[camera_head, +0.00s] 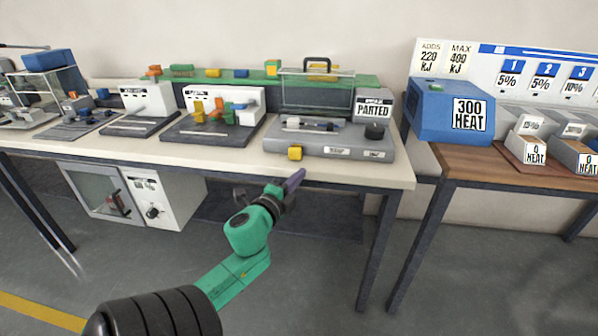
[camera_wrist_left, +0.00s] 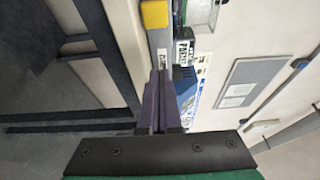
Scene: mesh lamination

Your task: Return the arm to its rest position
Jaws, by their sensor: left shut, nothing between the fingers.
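My left arm is green and reaches up from the bottom of the head view. Its gripper (camera_head: 296,178) is purple, shut and empty, just in front of the white table's (camera_head: 225,163) front edge and below the grey machine. In the left wrist view the two purple fingers (camera_wrist_left: 160,98) are together with nothing held between them. My right gripper is not in either view.
A grey machine (camera_head: 330,147) with a yellow block (camera_head: 295,153) stands at the table edge near the gripper. A blue box (camera_head: 450,110) stands on the brown table at right. A white cabinet (camera_head: 160,200) is under the white table. Floor in front is clear.

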